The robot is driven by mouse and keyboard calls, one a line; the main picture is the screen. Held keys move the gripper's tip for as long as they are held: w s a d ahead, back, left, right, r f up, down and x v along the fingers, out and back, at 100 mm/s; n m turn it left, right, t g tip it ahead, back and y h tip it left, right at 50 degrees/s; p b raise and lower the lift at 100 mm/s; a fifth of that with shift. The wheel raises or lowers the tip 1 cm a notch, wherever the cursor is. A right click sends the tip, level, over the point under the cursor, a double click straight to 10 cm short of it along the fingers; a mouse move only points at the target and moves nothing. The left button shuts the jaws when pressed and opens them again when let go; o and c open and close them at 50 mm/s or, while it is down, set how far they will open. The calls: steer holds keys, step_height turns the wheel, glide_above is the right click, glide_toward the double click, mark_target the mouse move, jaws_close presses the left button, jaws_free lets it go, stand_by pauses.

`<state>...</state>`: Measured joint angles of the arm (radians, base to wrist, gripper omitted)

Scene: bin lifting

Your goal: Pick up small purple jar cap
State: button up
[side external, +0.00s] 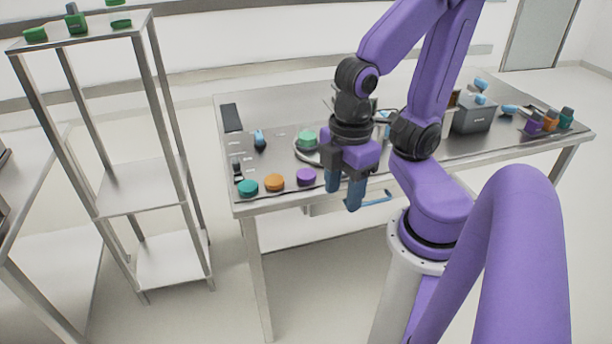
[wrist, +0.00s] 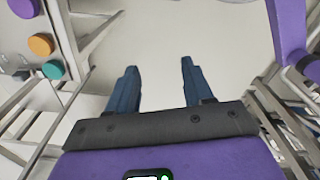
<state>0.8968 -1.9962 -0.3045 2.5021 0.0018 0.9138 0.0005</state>
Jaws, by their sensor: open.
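The small purple jar cap (side external: 306,177) lies on the metal table near its front edge, at the right end of a row of caps. It also shows at the top left corner of the wrist view (wrist: 24,7), partly cut off. My gripper (side external: 344,195) has blue fingers and points down, to the right of the purple cap and by the table's front edge. In the wrist view my gripper (wrist: 156,88) is open, with only pale floor between its fingers.
An orange cap (side external: 275,183) and a teal cap (side external: 248,188) lie left of the purple one. A green cap (side external: 307,138) is on a round plate behind. A grey bin (side external: 473,115) stands on the right of the table (side external: 285,206). A metal shelf (side external: 140,185) stands at left.

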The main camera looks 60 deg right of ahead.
steer(key=o, duration=0.7)
